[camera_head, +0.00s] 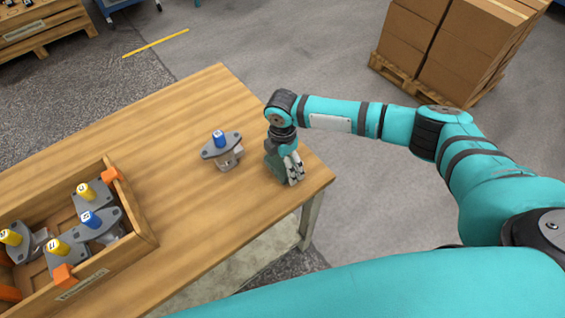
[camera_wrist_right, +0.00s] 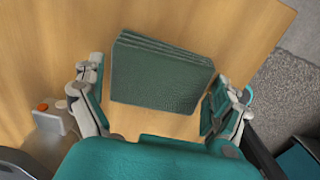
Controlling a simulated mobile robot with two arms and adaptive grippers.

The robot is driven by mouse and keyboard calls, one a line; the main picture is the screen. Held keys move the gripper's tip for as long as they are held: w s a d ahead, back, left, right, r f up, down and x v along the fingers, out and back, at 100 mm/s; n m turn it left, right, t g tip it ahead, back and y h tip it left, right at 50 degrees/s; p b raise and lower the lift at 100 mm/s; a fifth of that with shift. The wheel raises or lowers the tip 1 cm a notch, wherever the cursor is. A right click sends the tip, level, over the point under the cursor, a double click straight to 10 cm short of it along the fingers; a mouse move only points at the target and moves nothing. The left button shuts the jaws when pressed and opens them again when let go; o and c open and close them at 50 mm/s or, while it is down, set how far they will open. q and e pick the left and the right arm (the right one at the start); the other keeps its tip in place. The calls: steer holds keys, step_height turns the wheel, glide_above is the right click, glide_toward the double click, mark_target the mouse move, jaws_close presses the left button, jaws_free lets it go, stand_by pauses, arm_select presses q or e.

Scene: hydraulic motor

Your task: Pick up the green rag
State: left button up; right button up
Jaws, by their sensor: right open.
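The green rag (camera_wrist_right: 162,75) is folded into a layered rectangle and lies flat on the wooden table in the right wrist view. My right gripper (camera_wrist_right: 157,103) is open, with one finger on each side of the rag's near part. Space shows between both fingers and the cloth. In the head view my right gripper (camera_head: 291,172) points down over the table's right corner. There the rag is mostly or fully hidden by the gripper, and I cannot clearly tell cloth from gripper. My left gripper is not in view.
A grey motor part with a blue cap (camera_head: 221,147) stands just left of my right gripper. A wooden crate (camera_head: 137,228) with several capped motor parts is at the left of the table (camera_head: 185,110). Cardboard boxes (camera_head: 462,50) stand on a pallet behind.

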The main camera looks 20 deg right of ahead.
steer(key=c, duration=0.8)
steer(key=shift+r, duration=0.15)
steer(key=shift+r, duration=0.55)
step_height(320, 180, up, 2)
steer(key=shift+r, duration=0.2)
steer(key=s+d, duration=0.1)
steer(key=s, duration=0.4)
steer(key=s+d+r, duration=0.1)
steer(key=s, duration=0.4)
steer(key=s+d+b, duration=0.1)
steer(key=s, duration=0.4)
steer(key=shift+s+d+r, duration=0.15)
steer(key=shift+s, duration=0.2)
